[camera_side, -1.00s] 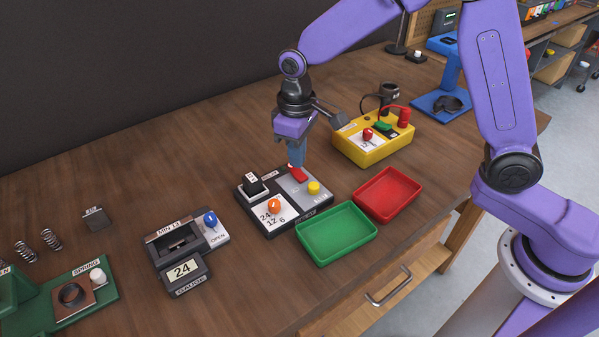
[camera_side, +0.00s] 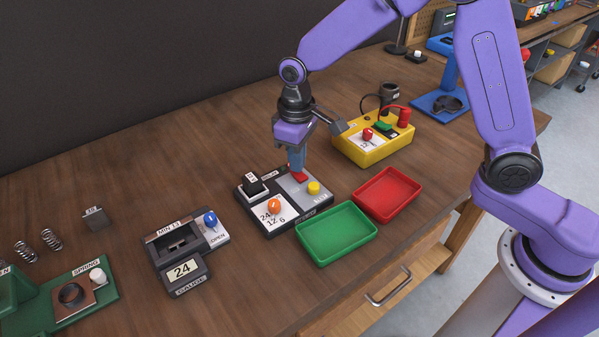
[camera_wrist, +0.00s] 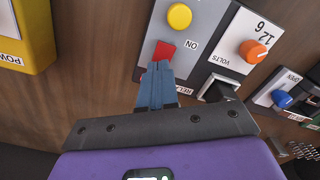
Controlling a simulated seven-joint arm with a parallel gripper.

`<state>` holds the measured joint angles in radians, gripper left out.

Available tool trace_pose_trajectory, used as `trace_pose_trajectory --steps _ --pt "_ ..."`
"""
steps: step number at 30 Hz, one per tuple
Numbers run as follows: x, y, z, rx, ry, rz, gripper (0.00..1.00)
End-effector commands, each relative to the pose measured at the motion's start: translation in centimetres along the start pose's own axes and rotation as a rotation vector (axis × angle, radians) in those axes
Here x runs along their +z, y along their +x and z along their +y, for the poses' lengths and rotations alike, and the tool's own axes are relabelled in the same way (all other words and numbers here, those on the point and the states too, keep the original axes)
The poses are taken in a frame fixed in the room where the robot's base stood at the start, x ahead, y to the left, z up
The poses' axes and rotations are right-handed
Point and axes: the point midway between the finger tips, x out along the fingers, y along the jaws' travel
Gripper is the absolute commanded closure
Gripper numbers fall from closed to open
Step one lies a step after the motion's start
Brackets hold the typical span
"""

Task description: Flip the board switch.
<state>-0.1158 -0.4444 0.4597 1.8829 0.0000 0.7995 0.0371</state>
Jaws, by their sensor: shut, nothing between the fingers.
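The board (camera_side: 318,205) is a dark box with grey and white panels on the wooden bench. Its red switch (camera_side: 300,178) sits on the grey panel, and it also shows in the wrist view (camera_wrist: 165,50). The lettering "ON" shows beside it in the wrist view. My gripper (camera_side: 297,168) is shut and empty, pointing down at the red switch. In the wrist view its blue fingertips (camera_wrist: 160,66) overlap the near edge of the switch, hiding part of it. They look at or very close to touching; I cannot tell which.
The board also carries a yellow button (camera_side: 314,187), an orange knob (camera_side: 274,205) and a black relay (camera_side: 252,184). A green tray (camera_side: 343,260) and a red tray (camera_side: 364,218) lie to the right. A yellow power box (camera_side: 360,158) stands behind. A gauge with a blue knob (camera_side: 210,219) is left.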

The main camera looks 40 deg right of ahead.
Motion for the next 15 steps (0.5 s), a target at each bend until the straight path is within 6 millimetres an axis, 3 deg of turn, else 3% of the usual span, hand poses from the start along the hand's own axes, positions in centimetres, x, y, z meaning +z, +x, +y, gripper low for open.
trace_pose_trajectory --steps 15 --pt "0.04 0.65 -0.02 0.0 0.0 -0.001 1.0"
